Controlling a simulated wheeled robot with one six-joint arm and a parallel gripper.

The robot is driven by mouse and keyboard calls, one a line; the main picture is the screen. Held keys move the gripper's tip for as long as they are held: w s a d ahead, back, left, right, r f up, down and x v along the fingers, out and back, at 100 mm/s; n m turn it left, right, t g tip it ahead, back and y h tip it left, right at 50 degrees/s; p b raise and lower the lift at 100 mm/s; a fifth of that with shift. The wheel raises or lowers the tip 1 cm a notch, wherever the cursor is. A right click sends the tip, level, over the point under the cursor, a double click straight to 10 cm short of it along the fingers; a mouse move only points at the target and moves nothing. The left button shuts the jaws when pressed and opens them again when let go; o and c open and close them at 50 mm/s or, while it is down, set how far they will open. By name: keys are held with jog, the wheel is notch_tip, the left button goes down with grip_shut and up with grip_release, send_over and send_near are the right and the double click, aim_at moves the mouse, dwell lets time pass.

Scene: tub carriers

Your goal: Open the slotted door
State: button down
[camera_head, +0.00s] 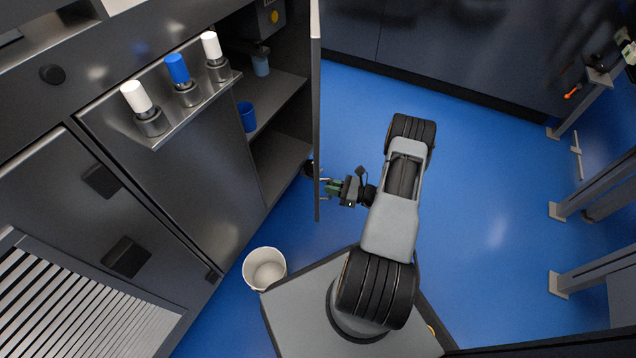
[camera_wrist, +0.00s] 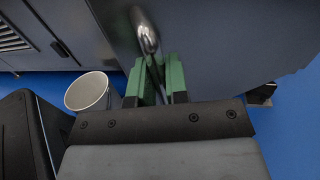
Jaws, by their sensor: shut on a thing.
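A dark cabinet door (camera_head: 316,120) stands swung out from its cabinet, seen nearly edge-on in the head view. Its flat face fills the upper right of the wrist view (camera_wrist: 235,45). I see no slots on the part that shows. A shiny metal bar handle (camera_wrist: 147,36) stands out from this face. My gripper (camera_head: 328,187) is at the door's near, lower part. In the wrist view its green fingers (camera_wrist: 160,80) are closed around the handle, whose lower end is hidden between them.
The opened cabinet has shelves (camera_head: 275,100) with a blue cup (camera_head: 247,116). A ledge (camera_head: 190,115) with white and blue capped bottles juts out left. A slatted panel (camera_head: 85,310) is lower left. A white bucket (camera_head: 265,269) stands near my base. Blue floor (camera_head: 490,190) is free to the right.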

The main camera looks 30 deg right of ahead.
jog(key=d+n+g+y+b, duration=0.2)
jog(key=d+n+g+b, duration=0.1)
jog(key=d, duration=1.7)
jog(key=shift+s+d+g+y+b, duration=0.3)
jog(key=shift+s+g+b, duration=0.1)
jog(key=shift+b, duration=0.45)
jog(key=c, duration=1.3)
grip_release()
jog(key=shift+a, duration=0.1)
jog(key=shift+o, duration=0.7)
jog(key=shift+s, duration=0.1)
